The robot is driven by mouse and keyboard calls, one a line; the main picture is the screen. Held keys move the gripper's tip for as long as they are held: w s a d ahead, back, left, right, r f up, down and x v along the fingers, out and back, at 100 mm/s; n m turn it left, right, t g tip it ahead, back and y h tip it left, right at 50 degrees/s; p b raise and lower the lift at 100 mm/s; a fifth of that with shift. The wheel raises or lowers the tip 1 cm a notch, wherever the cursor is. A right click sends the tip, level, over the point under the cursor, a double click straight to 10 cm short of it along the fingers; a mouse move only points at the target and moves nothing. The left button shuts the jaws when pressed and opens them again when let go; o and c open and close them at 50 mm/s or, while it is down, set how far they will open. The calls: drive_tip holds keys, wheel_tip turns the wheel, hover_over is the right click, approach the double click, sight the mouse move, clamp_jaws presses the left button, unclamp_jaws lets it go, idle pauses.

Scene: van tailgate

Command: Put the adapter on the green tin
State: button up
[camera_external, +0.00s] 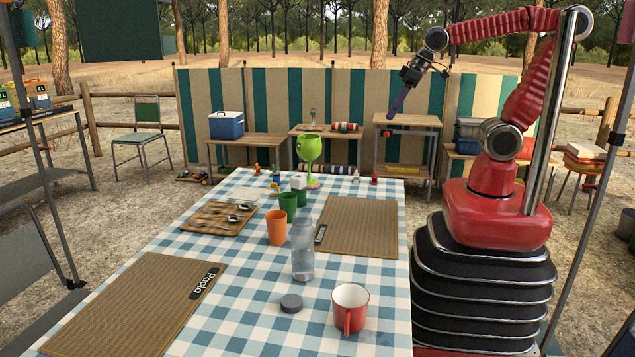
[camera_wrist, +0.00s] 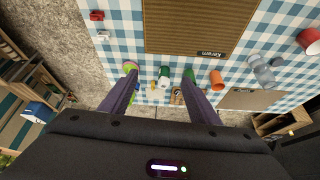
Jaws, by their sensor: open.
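A green tin (camera_external: 299,196) stands at the far end of the table. A white block (camera_external: 298,182) shows directly above it and looks to sit on top; contact is too small to be sure. I cannot tell for certain whether this block is the adapter. Green and white also show together in the wrist view, as the tin (camera_wrist: 163,83) and the block (camera_wrist: 165,70). My gripper (camera_external: 396,108) is raised in the air, right of the tin and well above the table. Its purple fingers are spread with nothing between them in the wrist view (camera_wrist: 159,72).
A green cup (camera_external: 288,206), an orange cup (camera_external: 276,228) and a clear bottle (camera_external: 302,255) stand in a row nearer the camera. A tall green goblet (camera_external: 309,150) is behind the tin. A red mug (camera_external: 350,307) stands in front. The right mat (camera_external: 358,225) is mostly bare.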

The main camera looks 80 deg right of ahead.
drive_tip(key=s+f+n, duration=0.1)
drive_tip(key=s, duration=0.6)
drive_tip(key=shift+s+a+f, duration=0.15)
drive_tip(key=shift+a, duration=0.05)
